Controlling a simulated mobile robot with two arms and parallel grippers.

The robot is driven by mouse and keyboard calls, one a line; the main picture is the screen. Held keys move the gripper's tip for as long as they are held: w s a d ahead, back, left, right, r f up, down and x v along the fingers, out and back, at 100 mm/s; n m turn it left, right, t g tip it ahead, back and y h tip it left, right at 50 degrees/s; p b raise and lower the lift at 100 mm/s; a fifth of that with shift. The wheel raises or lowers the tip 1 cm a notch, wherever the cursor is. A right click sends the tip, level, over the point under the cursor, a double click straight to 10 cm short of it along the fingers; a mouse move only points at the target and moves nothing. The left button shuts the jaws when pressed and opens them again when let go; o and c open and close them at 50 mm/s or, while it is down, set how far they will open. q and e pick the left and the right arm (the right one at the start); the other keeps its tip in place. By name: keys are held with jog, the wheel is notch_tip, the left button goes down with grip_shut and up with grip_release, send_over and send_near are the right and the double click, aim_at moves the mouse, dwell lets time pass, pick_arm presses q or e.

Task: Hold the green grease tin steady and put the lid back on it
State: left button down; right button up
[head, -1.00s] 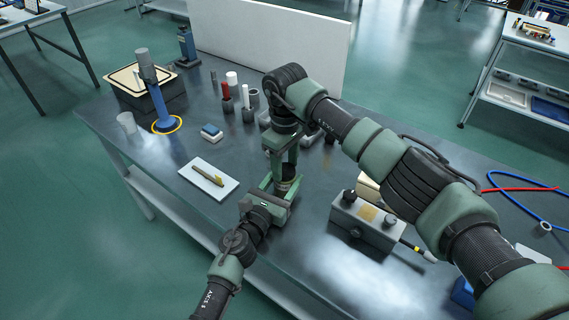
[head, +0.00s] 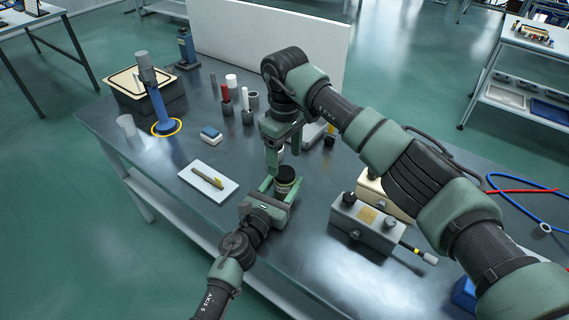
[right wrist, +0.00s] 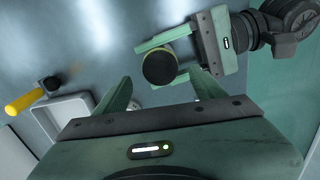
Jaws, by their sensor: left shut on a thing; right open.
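The tin (head: 285,188) stands upright between the fingers of my left gripper (head: 281,187), which is shut on it at the table's near edge. A flat dark disc, apparently the lid (head: 286,173), covers its top; it also shows from above in the right wrist view (right wrist: 160,68). I cannot tell how firmly it sits. My right gripper (head: 282,157) is open and empty, above and just beyond the tin, apart from it. Its two spread fingers show in the right wrist view (right wrist: 162,92). The tin's lower side is hidden by my left fingers.
A grey box with knobs (head: 366,220) stands to the right. A shallow grey tray (right wrist: 68,112) and a yellow-handled tool (right wrist: 25,102) lie near my right gripper. Several small cylinders stand farther back.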

jog(key=shift+r, duration=0.35)
jog(key=shift+c, duration=0.4)
